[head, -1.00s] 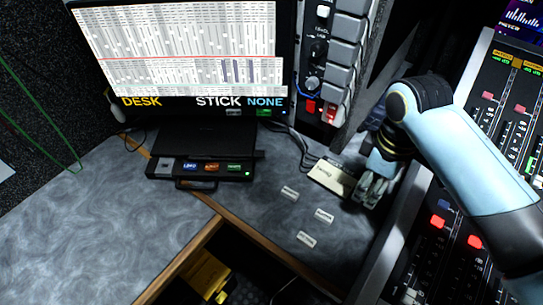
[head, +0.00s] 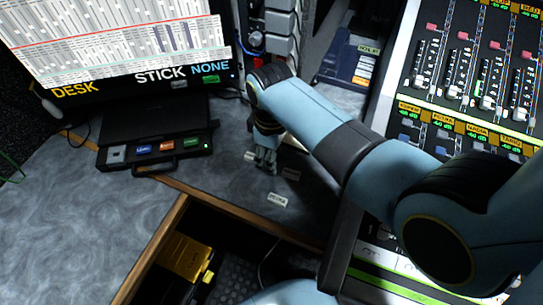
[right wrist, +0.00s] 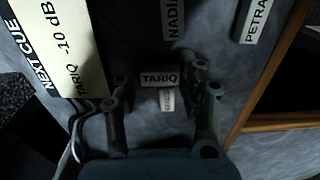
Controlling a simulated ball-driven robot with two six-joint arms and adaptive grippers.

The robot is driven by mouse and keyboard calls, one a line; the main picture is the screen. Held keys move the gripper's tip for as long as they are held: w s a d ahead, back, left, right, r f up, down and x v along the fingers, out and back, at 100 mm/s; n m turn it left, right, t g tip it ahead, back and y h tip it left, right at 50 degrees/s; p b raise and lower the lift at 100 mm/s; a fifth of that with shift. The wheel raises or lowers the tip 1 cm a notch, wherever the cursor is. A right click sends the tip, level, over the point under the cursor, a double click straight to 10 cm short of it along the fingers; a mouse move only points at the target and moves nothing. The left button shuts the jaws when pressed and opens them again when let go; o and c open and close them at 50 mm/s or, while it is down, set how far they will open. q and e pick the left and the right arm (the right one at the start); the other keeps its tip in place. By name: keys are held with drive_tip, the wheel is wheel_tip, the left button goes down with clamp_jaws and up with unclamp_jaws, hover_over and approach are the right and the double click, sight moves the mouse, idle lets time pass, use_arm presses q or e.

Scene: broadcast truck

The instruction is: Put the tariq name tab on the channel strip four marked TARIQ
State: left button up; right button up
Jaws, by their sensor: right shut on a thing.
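The white tariq name tab (right wrist: 160,79) sits between my right gripper's fingers in the right wrist view, its black TARIQ print readable. My right gripper (head: 265,165) is shut on it, low at the grey desk; in the head view the tab's pale end (head: 250,156) shows just left of the fingers. A small white piece with unreadable print sits just below the tab in the wrist view. The channel strip four label marked TARIQ (head: 510,140) is on the mixing console at the far right of the head view, well away from the gripper. My left gripper is not in view.
The nadia tab (right wrist: 173,18) and petra tab (right wrist: 255,20) lie nearby on the desk. A cue card (right wrist: 65,45) lies to the left in the wrist view. The black button box (head: 160,150) stands left of the gripper. An open drawer (head: 225,245) lies in front.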

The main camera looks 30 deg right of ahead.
drive_tip(key=shift+f, duration=0.25)
drive_tip(key=o, duration=0.4)
drive_tip(key=shift+f, duration=0.1)
drive_tip(key=o, duration=0.5)
drive_tip(key=shift+c, duration=0.2)
wheel_tip(320, 180, up, 12)
drive_tip(key=p, duration=0.2)
drive_tip(key=shift+f, duration=0.25)
drive_tip(key=shift+o, duration=0.4)
drive_tip(key=shift+w+r+p, duration=0.1)
drive_tip(key=shift+r+p, duration=0.15)
drive_tip(key=shift+p, duration=0.05)
drive_tip(key=f, duration=0.4)
drive_tip(key=w+f, duration=0.1)
drive_tip(key=f, duration=0.1)
drive_tip(key=shift+f+b, duration=0.3)
drive_tip(key=shift+b, duration=0.1)
drive_tip(key=shift+s+a+f+b, duration=0.15)
drive_tip(key=shift+f+b, duration=0.1)
drive_tip(key=shift+f, duration=1.1)
drive_tip(key=shift+s+a+f+b, duration=0.1)
drive_tip(key=shift+a+f+b, duration=0.1)
drive_tip(key=shift+f, duration=1.15)
